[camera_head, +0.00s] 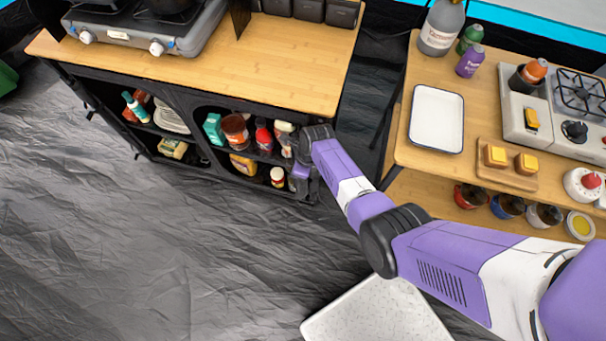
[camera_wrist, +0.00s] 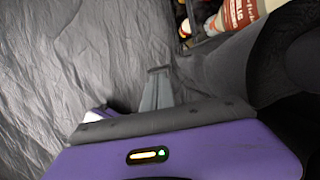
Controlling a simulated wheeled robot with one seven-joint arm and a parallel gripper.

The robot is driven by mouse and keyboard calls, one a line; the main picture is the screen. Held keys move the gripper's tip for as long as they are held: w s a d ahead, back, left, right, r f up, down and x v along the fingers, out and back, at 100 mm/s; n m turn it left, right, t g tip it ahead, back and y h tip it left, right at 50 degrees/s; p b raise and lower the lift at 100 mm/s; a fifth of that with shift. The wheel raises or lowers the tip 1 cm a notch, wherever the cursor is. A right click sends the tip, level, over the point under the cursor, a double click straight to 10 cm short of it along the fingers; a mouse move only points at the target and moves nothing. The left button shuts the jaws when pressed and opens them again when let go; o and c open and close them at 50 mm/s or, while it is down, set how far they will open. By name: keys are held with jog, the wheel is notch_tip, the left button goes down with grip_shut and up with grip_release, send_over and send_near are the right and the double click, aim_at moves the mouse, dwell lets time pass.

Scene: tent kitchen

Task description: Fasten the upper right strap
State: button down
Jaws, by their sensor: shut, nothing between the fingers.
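The black fabric storage unit (camera_head: 200,178) hangs under the wooden counter at the left in the head view. Its openings face the floor side and hold food and bottles. My gripper (camera_head: 299,186) is at the unit's right end, beside the right opening. My wrist hides part of the unit's upper right edge. I cannot make out the upper right strap in either view. In the wrist view my gripper (camera_wrist: 157,88) is shut and empty, its grey fingers together. Dark fabric lies to their right, and I cannot tell whether they touch it.
The wooden counter (camera_head: 215,75) carries a stove (camera_head: 150,22). A second wooden table (camera_head: 400,150) at the right holds a white tray (camera_head: 437,118), bottles and a burner. A pale speckled slab (camera_head: 378,312) is at the bottom. The dark crinkled floor (camera_head: 160,260) is clear in front.

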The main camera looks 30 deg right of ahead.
jog(key=shift+w+m, duration=0.85)
jog(key=shift+m, duration=0.05)
jog(key=shift+w+d, duration=0.1)
jog(key=shift+d, duration=0.05)
jog(key=shift+d, duration=0.7)
jog(key=s+d+r+p, duration=0.1)
jog(key=s+r, duration=0.1)
jog(key=r, duration=0.3)
jog(key=s+d+r+p, duration=0.2)
jog(key=s+r, duration=0.1)
jog(key=r, duration=0.1)
jog(key=shift+d+r, duration=0.25)
jog(key=shift+r, duration=0.1)
jog(key=shift+s, duration=0.15)
